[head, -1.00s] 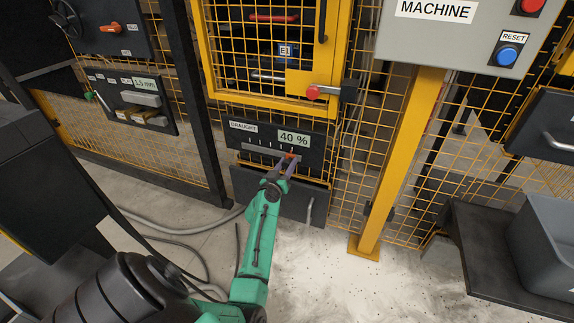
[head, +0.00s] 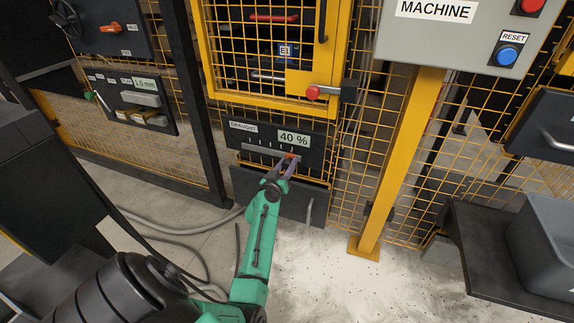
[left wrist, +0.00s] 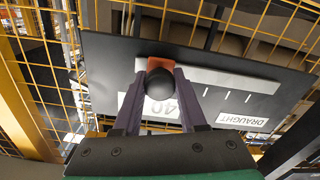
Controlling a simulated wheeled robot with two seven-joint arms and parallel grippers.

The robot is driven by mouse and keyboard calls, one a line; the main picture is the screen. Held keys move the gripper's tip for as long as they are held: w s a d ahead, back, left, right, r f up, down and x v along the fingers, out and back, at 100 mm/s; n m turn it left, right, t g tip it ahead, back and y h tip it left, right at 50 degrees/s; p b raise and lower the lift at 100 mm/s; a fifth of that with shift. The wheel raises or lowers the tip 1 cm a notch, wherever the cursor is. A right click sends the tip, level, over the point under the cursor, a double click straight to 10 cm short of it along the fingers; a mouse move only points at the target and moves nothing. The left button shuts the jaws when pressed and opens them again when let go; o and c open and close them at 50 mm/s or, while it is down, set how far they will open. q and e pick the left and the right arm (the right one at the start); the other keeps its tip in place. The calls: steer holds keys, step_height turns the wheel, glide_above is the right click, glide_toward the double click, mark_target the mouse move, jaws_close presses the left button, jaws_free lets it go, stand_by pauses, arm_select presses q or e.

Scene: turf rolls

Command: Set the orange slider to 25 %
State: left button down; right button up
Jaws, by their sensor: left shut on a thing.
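The orange slider (head: 289,155) sits near the right end of its slot on the dark DRAUGHT panel (head: 262,140) in the head view. The display (head: 293,138) above it reads 40 %. My left gripper (head: 287,161) reaches the slider from below and is shut on it. In the left wrist view the panel appears upside down. There the slider's orange part (left wrist: 150,65) and dark round knob (left wrist: 160,82) show between the fingers of my left gripper (left wrist: 160,76). Tick marks (left wrist: 229,94) line the slot beside it. My right gripper is out of view.
A dark drawer front (head: 250,188) with a handle is right below the panel. A yellow mesh door (head: 262,104) is above it. A yellow post (head: 398,165) stands to the right. Hoses (head: 180,216) lie on the floor at left.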

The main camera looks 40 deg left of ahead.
mark_target(276, 152)
arm_select(q)
steer(key=shift+f, duration=0.1)
steer(key=a, duration=0.1)
steer(key=s+a+b, duration=0.1)
steer(key=a, duration=0.1)
steer(key=a+b, duration=0.1)
steer(key=shift+s+a+f, duration=0.15)
steer(key=shift+s+a, duration=0.4)
steer(key=shift+a, duration=0.3)
steer(key=shift+c, duration=2.3)
jaws_free()
steer(key=shift+r, duration=0.2)
